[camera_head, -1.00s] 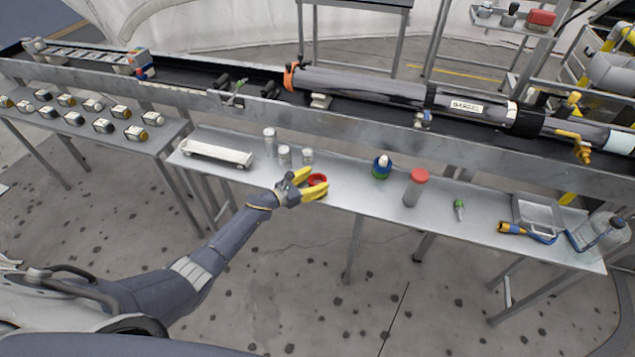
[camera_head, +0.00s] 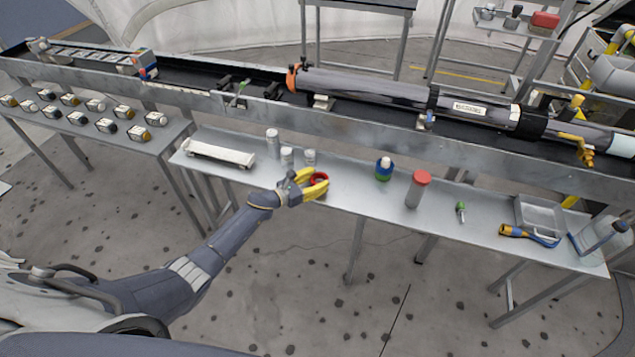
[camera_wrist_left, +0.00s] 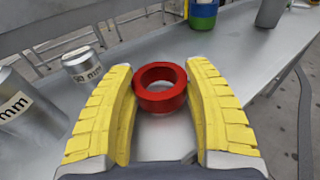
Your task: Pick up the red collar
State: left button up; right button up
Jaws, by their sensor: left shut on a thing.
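The red collar (camera_head: 319,179) is a short, thick ring at the front part of the metal table. My left gripper (camera_head: 320,184) has its yellow fingers on either side of it. In the left wrist view the red collar (camera_wrist_left: 160,88) sits between the two fingertips of the left gripper (camera_wrist_left: 161,85), its hole facing up and toward the camera. The fingers are shut on its outer sides. I cannot tell whether the collar still touches the table. My right gripper is not in view.
Silver labelled cylinders (camera_head: 287,157) stand just behind the gripper. A white tray (camera_head: 219,153) lies to the left. A blue-green bottle (camera_head: 384,170) and a red-capped cylinder (camera_head: 418,190) stand to the right. The long conveyor (camera_head: 400,118) runs behind the table (camera_head: 350,195).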

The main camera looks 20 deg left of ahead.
pick_arm(q)
notch_tip(320, 180, up, 19)
dwell(0.7)
jog(key=shift+d, duration=0.1)
